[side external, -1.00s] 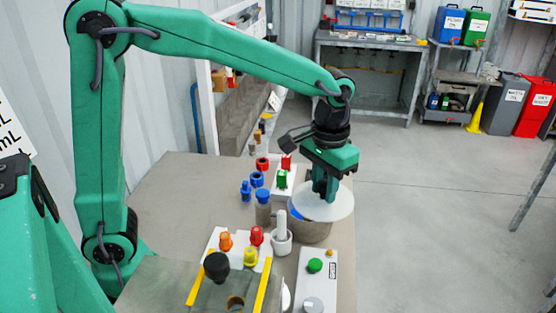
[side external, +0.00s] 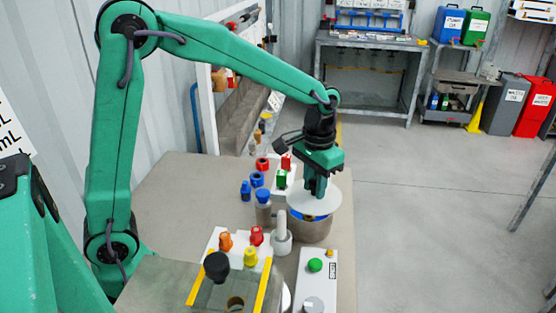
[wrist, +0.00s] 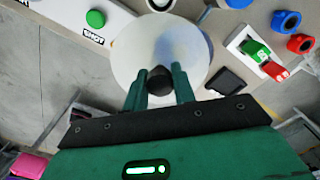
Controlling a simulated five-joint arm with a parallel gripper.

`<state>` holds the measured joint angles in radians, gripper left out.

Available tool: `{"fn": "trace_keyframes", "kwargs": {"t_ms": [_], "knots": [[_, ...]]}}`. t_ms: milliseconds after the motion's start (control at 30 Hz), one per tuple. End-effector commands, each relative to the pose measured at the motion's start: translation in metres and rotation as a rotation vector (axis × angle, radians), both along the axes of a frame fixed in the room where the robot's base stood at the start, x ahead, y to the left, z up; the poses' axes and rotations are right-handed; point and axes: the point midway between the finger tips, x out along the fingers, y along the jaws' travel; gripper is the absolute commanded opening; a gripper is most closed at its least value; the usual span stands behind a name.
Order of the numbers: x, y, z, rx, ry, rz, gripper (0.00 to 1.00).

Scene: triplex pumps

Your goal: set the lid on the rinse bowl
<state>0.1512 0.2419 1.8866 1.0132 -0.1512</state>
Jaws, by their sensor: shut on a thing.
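The lid is a flat white disc (side external: 316,201) with a dark knob (wrist: 160,79) on top, seen in the wrist view. My gripper (side external: 315,194) is shut on that knob, and the lid looks nearly level. The rinse bowl (side external: 310,231) is a grey-brown round vessel directly below the lid. A strip of blue interior shows between the lid and the near rim, so the lid looks apart from the rim there. The far side of the bowl is hidden by the lid. In the wrist view the lid (wrist: 140,50) covers the bowl.
A white mortar with pestle (side external: 282,240) stands close left of the bowl. A white box with a green button (side external: 315,265) is in front. A blue-capped bottle (side external: 263,205) and a block with red and green parts (side external: 282,180) stand behind left. The table's right edge is near.

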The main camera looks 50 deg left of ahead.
Motion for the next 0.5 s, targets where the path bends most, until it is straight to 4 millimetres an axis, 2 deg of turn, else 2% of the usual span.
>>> {"fn": "trace_keyframes", "kwargs": {"t_ms": [200, 500], "knots": [[0.019, 0.028, -0.02, 0.0, 0.001, 0.003, 0.01], [0.026, 0.038, -0.028, 0.0, -0.001, 0.0, 0.01]]}}
